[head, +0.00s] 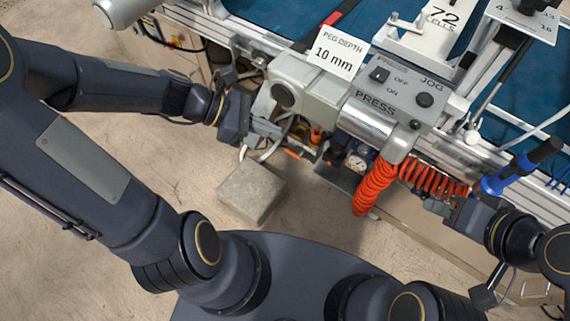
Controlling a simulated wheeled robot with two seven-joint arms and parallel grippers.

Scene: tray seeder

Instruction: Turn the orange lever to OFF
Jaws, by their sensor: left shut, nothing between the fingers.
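A small orange part (316,134), which looks like the orange lever, shows among the fittings below the grey press housing. Its exact setting and any OFF mark near it are too small to read. My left gripper (278,131) is shut and empty, just left of the orange part and apart from it. My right gripper (432,205) is at the lower right, beside the red coiled hose; its fingers are too small and dark to tell if they are open.
The press box (398,92) carries a black switch and knob. A pressure gauge (357,161) and a red coiled hose (375,188) hang to the right of the fittings. A grey block (251,190) is on the floor below. A blue-handled tool (497,181) is near my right wrist.

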